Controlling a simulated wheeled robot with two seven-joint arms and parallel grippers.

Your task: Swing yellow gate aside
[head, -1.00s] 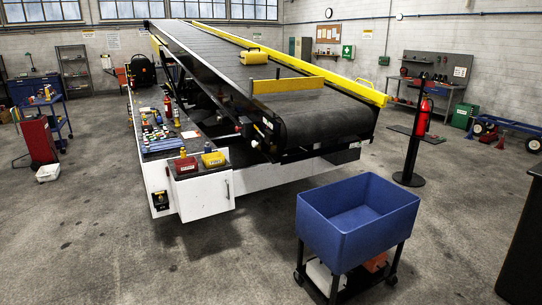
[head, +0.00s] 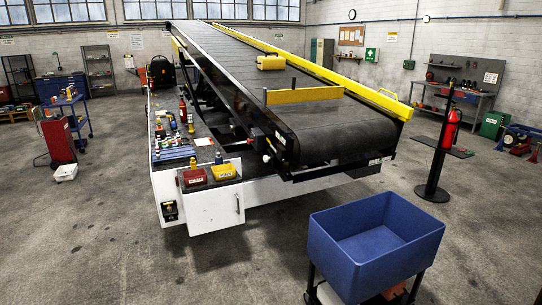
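The yellow gate (head: 304,95) is a flat bar standing across the lower end of the belt loader's black belt (head: 340,125). Its left end meets a thin dark post (head: 265,99) at the belt's left edge. Its right end stops short of the yellow side rail (head: 372,95). Neither of my grippers shows in the head view, and nothing is touching the gate.
A blue bin on a wheeled cart (head: 376,245) stands in front of the loader at right. A post with a red fire extinguisher (head: 452,128) stands right of the belt. A yellow case (head: 271,62) lies farther up the belt. Bare floor (head: 90,240) lies front left.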

